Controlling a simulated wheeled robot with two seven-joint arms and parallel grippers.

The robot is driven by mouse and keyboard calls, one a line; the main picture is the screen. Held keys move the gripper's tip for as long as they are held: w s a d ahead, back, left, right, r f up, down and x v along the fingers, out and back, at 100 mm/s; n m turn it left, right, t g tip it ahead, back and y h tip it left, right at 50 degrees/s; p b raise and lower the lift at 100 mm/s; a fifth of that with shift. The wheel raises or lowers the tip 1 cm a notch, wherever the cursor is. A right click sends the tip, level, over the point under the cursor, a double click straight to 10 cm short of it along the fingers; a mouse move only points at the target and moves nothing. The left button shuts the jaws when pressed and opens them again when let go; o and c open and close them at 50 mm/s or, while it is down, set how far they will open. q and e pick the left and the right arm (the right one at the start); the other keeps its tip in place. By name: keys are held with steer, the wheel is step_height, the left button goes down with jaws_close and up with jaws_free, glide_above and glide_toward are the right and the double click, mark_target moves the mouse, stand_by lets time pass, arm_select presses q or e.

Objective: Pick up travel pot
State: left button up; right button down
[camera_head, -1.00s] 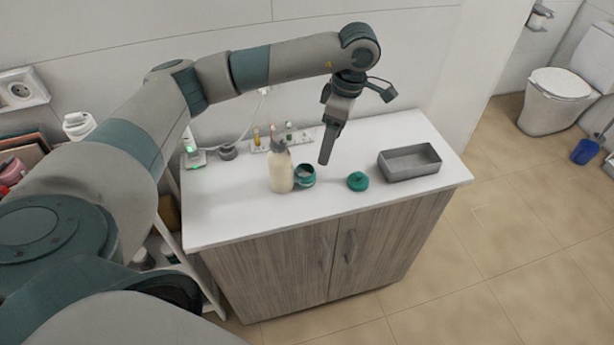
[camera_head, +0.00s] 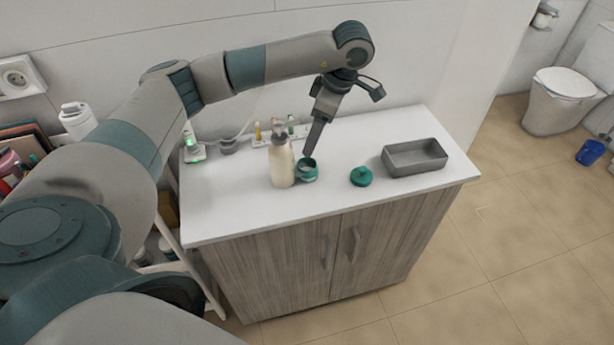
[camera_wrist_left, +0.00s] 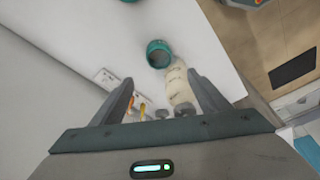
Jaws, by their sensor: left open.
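The travel pot (camera_head: 307,170) is a small open teal jar on the white cart top, right beside a cream pump bottle (camera_head: 282,165). The pot also shows in the left wrist view (camera_wrist_left: 158,54), ahead of the fingers, with the bottle (camera_wrist_left: 178,84) close to it. Its teal lid (camera_head: 361,176) lies apart to the right. My left gripper (camera_head: 309,153) points down just above and behind the pot. In the wrist view its fingers (camera_wrist_left: 163,88) are spread apart with nothing held between them. My right gripper is not in view.
A grey tray (camera_head: 415,157) stands at the right of the cart top. A power strip (camera_head: 281,137) with several small items lies along the wall behind the bottle. The front of the white top (camera_head: 235,215) is clear.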

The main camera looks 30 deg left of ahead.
arm_select(q)
steer(key=b, duration=0.4)
glide_above(307, 166)
steer(key=s+d, duration=0.2)
step_height(307, 166, down, 6)
steer(key=shift+f, duration=0.25)
steer(key=shift+a+f, duration=0.1)
steer(key=shift+f, duration=0.35)
step_height(307, 166, down, 4)
steer(key=shift+f+b, duration=0.1)
steer(key=shift+b, duration=0.55)
steer(key=shift+a+f, duration=0.2)
steer(key=shift+f, duration=0.35)
steer(key=shift+c, duration=0.2)
steer(key=c, duration=1.2)
